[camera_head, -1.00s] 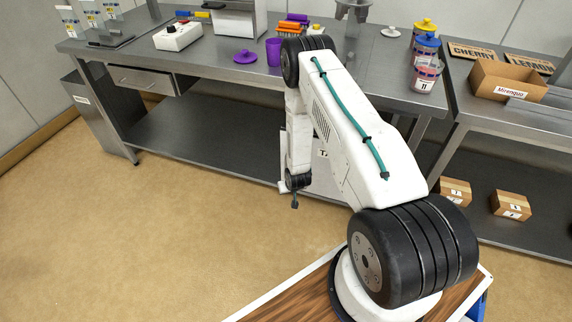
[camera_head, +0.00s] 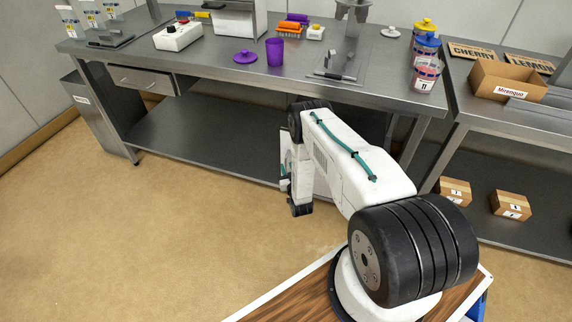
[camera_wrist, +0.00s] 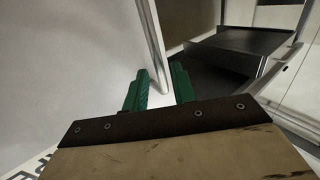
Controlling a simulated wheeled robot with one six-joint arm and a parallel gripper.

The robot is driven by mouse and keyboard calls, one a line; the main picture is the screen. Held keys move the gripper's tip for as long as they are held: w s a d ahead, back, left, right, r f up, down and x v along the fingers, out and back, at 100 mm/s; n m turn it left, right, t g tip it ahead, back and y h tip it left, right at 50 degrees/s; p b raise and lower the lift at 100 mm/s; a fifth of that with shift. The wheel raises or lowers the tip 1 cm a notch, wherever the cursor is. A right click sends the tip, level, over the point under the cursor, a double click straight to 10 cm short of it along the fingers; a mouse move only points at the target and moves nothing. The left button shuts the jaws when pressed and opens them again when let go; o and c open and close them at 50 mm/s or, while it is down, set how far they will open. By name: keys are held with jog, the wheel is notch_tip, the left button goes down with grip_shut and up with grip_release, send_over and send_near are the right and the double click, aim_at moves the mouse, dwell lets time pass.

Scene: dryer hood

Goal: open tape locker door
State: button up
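The tape locker door looks to be the broad white panel (camera_wrist: 70,60) filling the left of the wrist view, with part of dark lettering at the lower left. A slim pale upright bar (camera_wrist: 153,45) runs down toward my fingertips; I cannot tell whether it is a handle or the door's edge. My gripper (camera_wrist: 160,82) has two green fingers standing apart, with the lower end of the bar appearing between or just beyond them. Contact is unclear. In the head view my arm hides the gripper and most of the locker under the steel table.
The steel table (camera_head: 200,62) stands over a lower shelf (camera_head: 200,140). A drawer (camera_head: 140,80) sits under its left part. A second bench at right holds an open carton (camera_head: 508,82). A dark flat surface (camera_wrist: 235,50) shows at the wrist view's upper right. Floor at left is clear.

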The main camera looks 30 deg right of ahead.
aim_at(286, 164)
jog(key=shift+x, duration=1.5)
grip_shut()
jog(key=shift+s, duration=0.1)
